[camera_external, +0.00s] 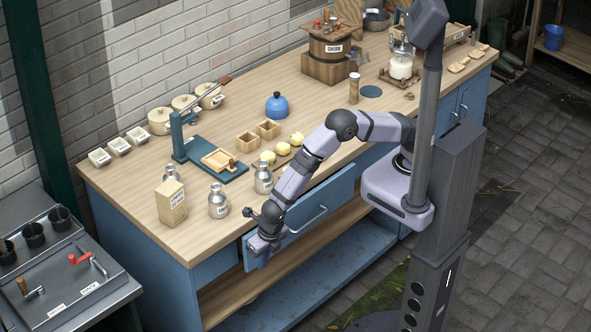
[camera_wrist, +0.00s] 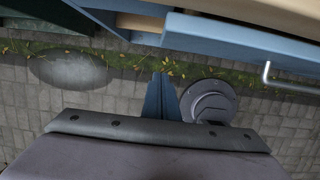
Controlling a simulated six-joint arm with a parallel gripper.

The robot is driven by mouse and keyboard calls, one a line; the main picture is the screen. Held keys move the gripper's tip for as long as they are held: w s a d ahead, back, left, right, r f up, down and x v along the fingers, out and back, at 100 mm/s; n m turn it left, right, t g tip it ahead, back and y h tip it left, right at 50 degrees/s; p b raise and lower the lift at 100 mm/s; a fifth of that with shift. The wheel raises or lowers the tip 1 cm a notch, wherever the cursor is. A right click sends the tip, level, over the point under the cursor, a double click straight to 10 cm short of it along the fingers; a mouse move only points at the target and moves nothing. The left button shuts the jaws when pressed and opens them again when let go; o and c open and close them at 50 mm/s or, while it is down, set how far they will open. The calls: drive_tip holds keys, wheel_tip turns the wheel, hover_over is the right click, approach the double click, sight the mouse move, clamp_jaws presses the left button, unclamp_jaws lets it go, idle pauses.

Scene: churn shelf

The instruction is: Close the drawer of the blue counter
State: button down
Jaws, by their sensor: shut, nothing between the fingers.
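The blue counter (camera_external: 215,268) has a wide blue drawer (camera_external: 330,200) that stands out from its front, open. A pale bar handle (camera_external: 308,220) is on the drawer's front, and it also shows at the right of the wrist view (camera_wrist: 290,82). The drawer's blue front edge (camera_wrist: 235,38) crosses the top of the wrist view. My gripper (camera_external: 262,246) is low at the left end of the drawer front and partly hidden by my wrist. In the wrist view its fingers (camera_wrist: 163,97) are together and empty, below the drawer's edge. I cannot tell whether they touch it.
Metal milk cans (camera_external: 218,201), a carton (camera_external: 171,203) and a blue-based press (camera_external: 205,160) stand on the wooden top near the drawer. A lower shelf (camera_external: 240,288) lies beneath. Paved floor (camera_external: 535,190) is open at right.

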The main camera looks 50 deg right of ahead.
drive_tip(key=b+v, duration=0.2)
drive_tip(key=v, duration=0.8)
drive_tip(key=s+f+n+b, duration=0.4)
drive_tip(key=s+f+b, duration=0.8)
drive_tip(key=s+f, duration=0.5)
drive_tip(key=s+d+f+n+t+h+b, duration=0.15)
drive_tip(key=d+f+n+t+b, duration=0.35)
drive_tip(key=f+b, duration=0.65)
drive_tip(key=w+r+m+t+p, duration=0.1)
drive_tip(key=w+r+m+t, duration=0.3)
drive_tip(key=r, duration=0.3)
drive_tip(key=w+r+m+t+y+p, duration=0.1)
drive_tip(key=w+r+m+t+p, duration=0.1)
drive_tip(key=w+r+m+t, duration=0.3)
wheel_tip(320, 180, up, 3)
drive_tip(key=shift+w+r+t, duration=0.25)
drive_tip(key=shift+w+t, duration=0.1)
drive_tip(key=shift+t, duration=0.25)
drive_tip(key=shift+w+d+y, duration=0.1)
drive_tip(key=shift+y, duration=0.15)
